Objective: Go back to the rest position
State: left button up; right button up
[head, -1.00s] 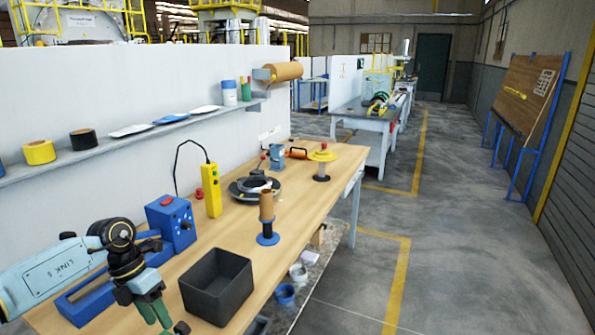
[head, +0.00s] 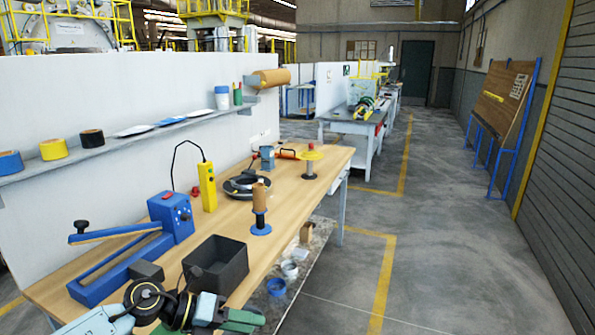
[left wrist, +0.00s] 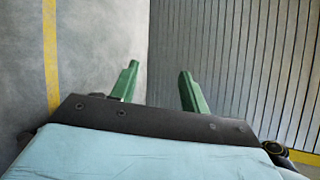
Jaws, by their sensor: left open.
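My left gripper (head: 242,320) has green fingers and is at the bottom edge of the head view, in front of the workbench (head: 322,167) and below the dark bin (head: 240,262). In the left wrist view its two green fingers (left wrist: 157,85) stand apart with nothing between them, with floor and a ribbed wall behind. It is apart from the things on the bench. My right gripper is not in view.
A shelf (head: 100,148) holds tape rolls. Floor at right is clear.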

pick_arm(q)
notch_tip(320, 180, up, 8)
jog(key=d+n+t, duration=0.2)
jog(key=n+t, duration=1.2)
jog(key=n, duration=0.3)
jog(key=s+a+f+n+g+y, duration=0.2)
jog(key=s+a+f+n+y, duration=0.4)
jog(key=a+f+n+y, duration=0.55)
jog(key=s+a+f+n+g, duration=0.1)
jog(key=s+f+n+g, duration=0.4)
jog(key=s, duration=0.6)
jog(key=s+a+f+n+g, duration=0.15)
jog(key=s+n+g, duration=0.35)
jog(key=s, duration=0.7)
notch_tip(320, 180, down, 26)
jog(key=s+m+g, duration=0.1)
jog(key=m+g, duration=0.1)
jog(key=s+a+f+g+y+b, duration=0.1)
jog(key=s+a+f, duration=0.1)
jog(key=s+f, duration=1.3)
jog(key=shift+s+a, duration=0.25)
jog(key=shift+s, duration=0.5)
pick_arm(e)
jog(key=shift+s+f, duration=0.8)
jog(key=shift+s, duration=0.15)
